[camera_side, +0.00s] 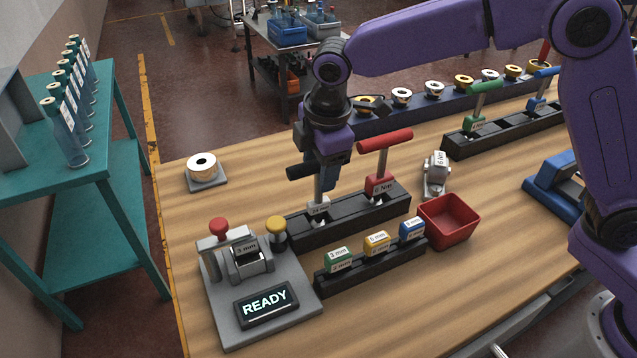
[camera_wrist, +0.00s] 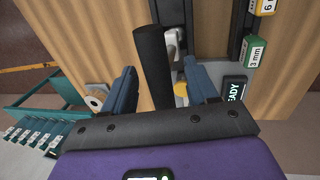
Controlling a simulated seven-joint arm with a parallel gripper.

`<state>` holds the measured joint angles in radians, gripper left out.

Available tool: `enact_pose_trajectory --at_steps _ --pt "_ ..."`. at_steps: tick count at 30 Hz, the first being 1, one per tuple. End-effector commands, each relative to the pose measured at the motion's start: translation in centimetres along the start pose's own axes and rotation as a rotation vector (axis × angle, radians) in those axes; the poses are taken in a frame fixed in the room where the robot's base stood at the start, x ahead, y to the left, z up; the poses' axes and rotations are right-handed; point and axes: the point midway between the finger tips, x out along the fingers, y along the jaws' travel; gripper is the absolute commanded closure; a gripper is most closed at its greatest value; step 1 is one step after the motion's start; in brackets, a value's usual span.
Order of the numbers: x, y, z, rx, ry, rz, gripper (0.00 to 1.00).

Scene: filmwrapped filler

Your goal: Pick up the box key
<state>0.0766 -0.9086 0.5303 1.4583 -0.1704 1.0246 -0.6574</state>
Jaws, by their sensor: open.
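A black-handled T-shaped key (camera_side: 299,171) stands upright in a black rack (camera_side: 345,224), its bar handle sideways and its metal shank going down into the rack. The label at its base is too small to read surely. My gripper (camera_side: 324,182) is directly over this key, pointing down, and hides part of the handle. In the wrist view the black handle (camera_wrist: 152,62) lies between the two blue fingers of my gripper (camera_wrist: 158,72), with gaps on both sides. The fingers are open.
A red-handled key (camera_side: 385,142) stands in the same rack. In front are a grey fixture reading READY (camera_side: 265,304), a low rack of labelled blocks (camera_side: 371,262) and a red bin (camera_side: 449,220).

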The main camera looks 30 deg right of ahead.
Motion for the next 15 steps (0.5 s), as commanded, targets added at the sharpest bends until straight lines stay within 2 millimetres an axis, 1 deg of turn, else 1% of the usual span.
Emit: enact_pose_trajectory --at_steps 5,6,8,9,11,15 --pt "0.01 0.0 0.0 0.0 0.0 0.001 0.42" --pt "0.0 0.0 0.0 0.0 0.0 0.0 0.48" --pt "-0.01 0.0 -0.01 -0.001 0.0 0.001 0.68" --pt "-0.01 0.0 0.0 -0.001 0.0 0.001 0.81" --pt "-0.02 0.01 -0.01 -0.001 0.0 0.001 1.0" --pt "-0.07 0.03 -0.03 -0.001 0.001 0.002 1.0"
